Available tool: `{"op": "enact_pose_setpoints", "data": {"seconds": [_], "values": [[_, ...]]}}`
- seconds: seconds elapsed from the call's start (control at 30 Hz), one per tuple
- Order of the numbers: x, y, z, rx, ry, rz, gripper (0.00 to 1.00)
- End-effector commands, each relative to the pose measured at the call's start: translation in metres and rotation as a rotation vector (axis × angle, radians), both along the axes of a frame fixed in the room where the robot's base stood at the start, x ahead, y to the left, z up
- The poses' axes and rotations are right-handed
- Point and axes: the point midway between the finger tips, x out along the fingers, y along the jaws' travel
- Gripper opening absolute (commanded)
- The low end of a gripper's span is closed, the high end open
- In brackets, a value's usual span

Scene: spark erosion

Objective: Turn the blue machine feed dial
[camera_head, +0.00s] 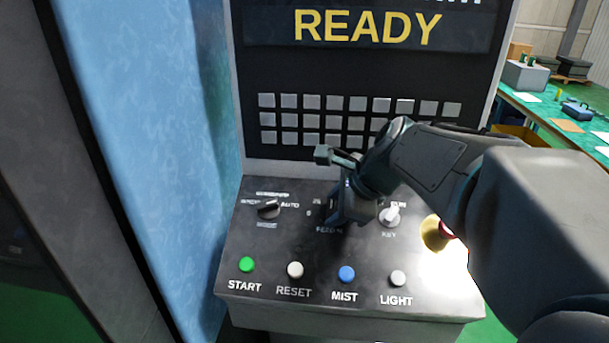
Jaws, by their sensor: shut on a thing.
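The control panel (255,225) of the blue machine slopes toward me below a dark screen reading READY. My gripper (338,222) reaches down onto the panel from the right, above a label that seems to read FEED. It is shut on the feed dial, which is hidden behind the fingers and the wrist. The dial's angle cannot be seen. A black mode switch (267,209) is left of my gripper, and a key switch (390,215) is close on its right.
Below the gripper are the green START (246,265), white RESET (295,269), blue MIST (346,274) and LIGHT (398,278) buttons. A red stop button (446,231) on yellow is partly hidden by my arm. A keypad (325,121) rises behind; a green workbench (545,115) stands at right.

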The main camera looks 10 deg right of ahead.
Motion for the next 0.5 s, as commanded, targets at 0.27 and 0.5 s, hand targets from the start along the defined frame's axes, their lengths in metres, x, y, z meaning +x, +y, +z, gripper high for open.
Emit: {"op": "enact_pose_setpoints", "data": {"seconds": [0.27,0.5], "values": [[0.0002,-0.0003,0.0005,-0.001,-0.001,0.0,0.62],[0.0,-0.0003,0.0005,0.0,0.0,0.001,0.62]]}}
